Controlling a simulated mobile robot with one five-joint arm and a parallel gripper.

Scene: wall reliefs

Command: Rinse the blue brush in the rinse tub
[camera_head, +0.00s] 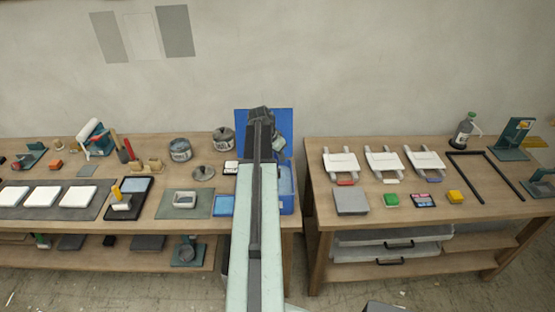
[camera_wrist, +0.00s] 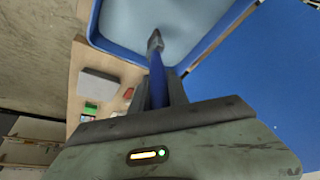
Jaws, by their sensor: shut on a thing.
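My gripper (camera_wrist: 158,92) is shut on the blue brush (camera_wrist: 157,78), which points away from the wrist camera. The brush's grey tip lies in front of the pale water in the blue rinse tub (camera_wrist: 94,37). I cannot tell whether the tip touches the water. In the head view the rinse tub (camera_head: 288,192) stands at the right end of the left bench, partly hidden behind my arm. My arm reaches over it, and the brush is not clearly visible there.
A blue splash panel (camera_head: 284,120) stands behind the tub, close to my gripper. A blue tray (camera_head: 225,205) and a grey mat with a white frame (camera_head: 185,200) lie left of the tub. A gap separates this bench from the right bench (camera_head: 420,208).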

